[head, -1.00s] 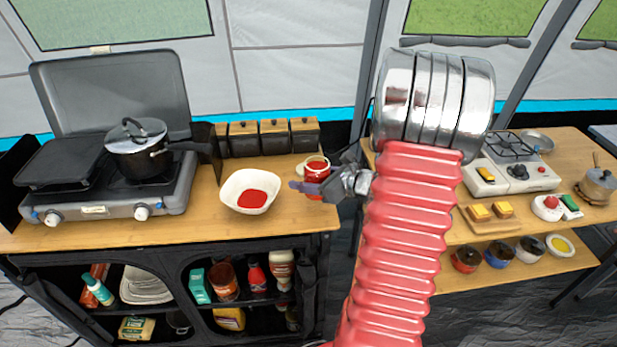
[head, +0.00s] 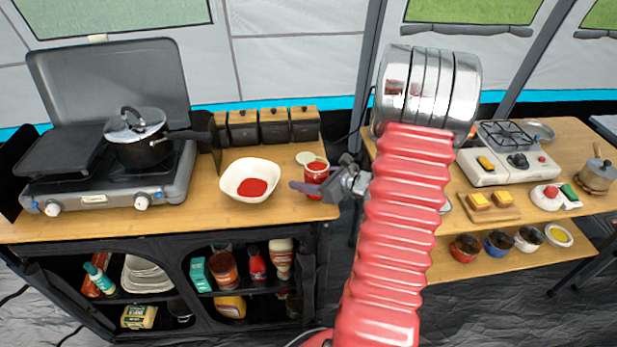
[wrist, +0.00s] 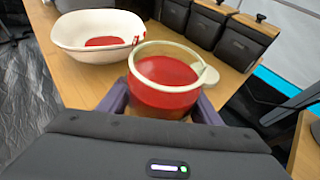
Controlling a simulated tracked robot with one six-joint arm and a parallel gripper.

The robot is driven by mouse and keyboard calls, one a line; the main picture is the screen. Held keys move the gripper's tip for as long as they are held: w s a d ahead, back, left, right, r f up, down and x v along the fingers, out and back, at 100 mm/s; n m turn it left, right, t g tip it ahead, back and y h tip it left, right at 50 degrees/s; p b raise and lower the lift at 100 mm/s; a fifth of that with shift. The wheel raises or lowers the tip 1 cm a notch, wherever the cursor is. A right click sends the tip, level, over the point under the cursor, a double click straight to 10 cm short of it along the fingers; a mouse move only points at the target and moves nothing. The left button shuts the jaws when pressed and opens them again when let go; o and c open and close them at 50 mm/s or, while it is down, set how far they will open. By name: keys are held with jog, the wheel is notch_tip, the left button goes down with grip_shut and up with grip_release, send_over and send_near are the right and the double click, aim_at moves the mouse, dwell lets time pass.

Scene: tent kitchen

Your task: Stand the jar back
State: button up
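The jar (head: 316,170) is clear with a pale rim and red contents. It is upright near the right end of the left counter, to the right of a white bowl (head: 229,181) with red sauce in it. My gripper (head: 312,188) has its purple fingers on either side of the jar, touching it, and is shut on it. The wrist view shows the open-topped jar (wrist: 165,85) between the fingers. Its base is hidden there, so I cannot tell if it touches the counter. A cream piece (head: 304,158), perhaps a lid, shows just behind it.
Several dark canisters with wooden lids (head: 274,126) stand behind. A camp stove with a lidded pot (head: 138,145) is at the left. The counter's right edge (head: 325,215) is close to the jar. A second table with a small stove (head: 508,164) lies beyond a gap.

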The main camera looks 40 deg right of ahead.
jog(key=o, duration=0.4)
jog(key=shift+r, duration=0.15)
jog(key=v, duration=1.2)
dwell(0.8)
